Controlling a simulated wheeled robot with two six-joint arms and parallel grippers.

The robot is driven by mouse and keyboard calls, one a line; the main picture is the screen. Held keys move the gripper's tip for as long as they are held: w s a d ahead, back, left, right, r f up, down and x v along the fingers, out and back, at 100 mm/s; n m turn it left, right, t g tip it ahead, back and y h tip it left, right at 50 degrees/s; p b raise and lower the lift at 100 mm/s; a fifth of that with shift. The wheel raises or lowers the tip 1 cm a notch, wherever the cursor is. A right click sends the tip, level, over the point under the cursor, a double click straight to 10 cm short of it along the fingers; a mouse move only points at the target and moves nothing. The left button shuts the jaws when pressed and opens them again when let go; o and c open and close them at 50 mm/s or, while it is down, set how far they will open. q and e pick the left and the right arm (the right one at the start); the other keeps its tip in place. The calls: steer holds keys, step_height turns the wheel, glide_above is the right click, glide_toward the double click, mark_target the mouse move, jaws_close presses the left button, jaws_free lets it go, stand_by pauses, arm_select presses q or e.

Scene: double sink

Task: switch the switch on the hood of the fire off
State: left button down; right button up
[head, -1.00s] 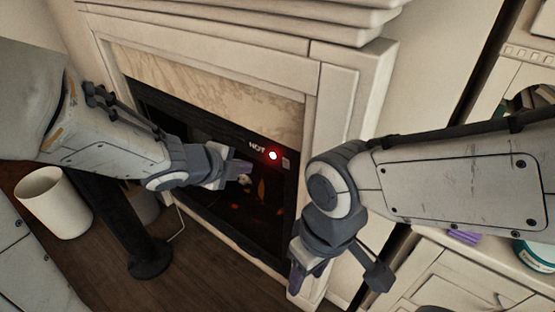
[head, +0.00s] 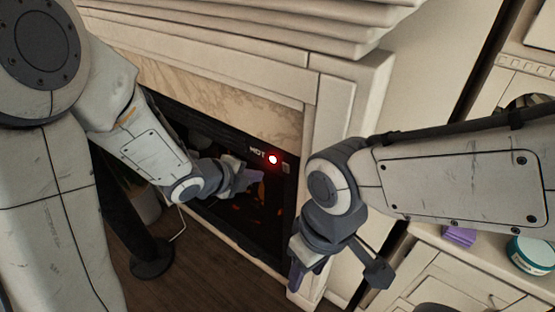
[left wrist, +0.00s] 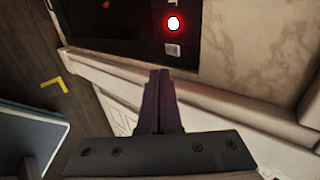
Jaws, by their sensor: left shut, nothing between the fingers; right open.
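The black fireplace hood (head: 225,140) carries a glowing red light (head: 273,160) beside the word HOT. A small grey square switch (head: 286,168) sits just right of the light. In the left wrist view the light (left wrist: 173,23) and the switch (left wrist: 172,50) are at the top. My left gripper (head: 258,178) is shut and empty, below and left of the light in the head view. Its purple fingers (left wrist: 159,82) point toward the switch in the wrist view, with a visible gap in the picture. My right gripper (head: 297,272) is open, low by the fireplace's right pillar.
The pale stone surround (head: 210,85) and white mantel (head: 250,30) frame the dark firebox. A cabinet at right holds a purple block (head: 459,236) and a teal-and-white tub (head: 530,252). A black stand (head: 150,258) is on the wooden floor at left.

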mark_target(284, 167)
arm_select(q)
steer(key=w+d+f, duration=0.1)
steer(key=w, duration=0.1)
steer(key=w+d+f, duration=0.1)
steer(key=w+d, duration=0.1)
steer(key=w+d+f+p, duration=0.1)
steer(key=w+d+f, duration=0.1)
steer(key=w, duration=0.1)
steer(key=shift+w+d, duration=0.25)
steer(key=shift+w, duration=0.05)
arm_select(e)
steer(key=shift+r, duration=0.75)
